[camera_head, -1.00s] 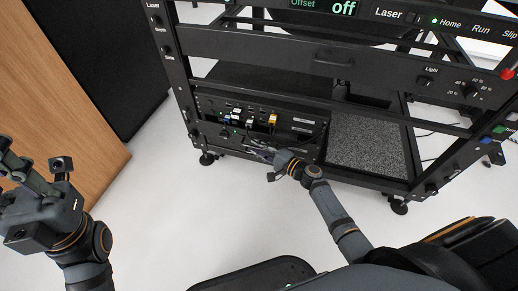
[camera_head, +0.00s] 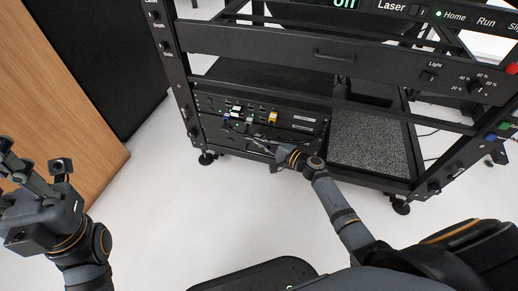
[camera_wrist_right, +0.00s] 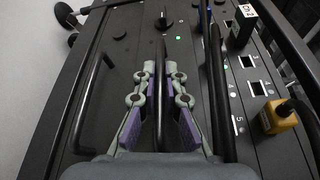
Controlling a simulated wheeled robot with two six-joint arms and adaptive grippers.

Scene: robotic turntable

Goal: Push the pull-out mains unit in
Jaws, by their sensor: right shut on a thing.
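The mains unit appears to be the low black drawer-like unit (camera_head: 222,133) in the lower left bay of the rack, below a row of ports and plugs. In the right wrist view its dark front panel (camera_wrist_right: 125,75) shows a knob, a small green light and a bar handle at the left. My right gripper (camera_head: 268,146) is at the front of this unit. In the right wrist view its fingers (camera_wrist_right: 160,85) are shut on a thin dark bar (camera_wrist_right: 160,108) between them. My left gripper (camera_head: 35,172) is open and empty at the left edge, far from the rack.
The black rack (camera_head: 265,50) stands on castors on a pale floor. Plugs with cables, one yellow (camera_head: 272,117), sit above the unit and close beside my fingers. A speckled grey panel (camera_head: 368,145) is to the right. A wooden panel (camera_head: 60,80) stands left. Floor before the rack is clear.

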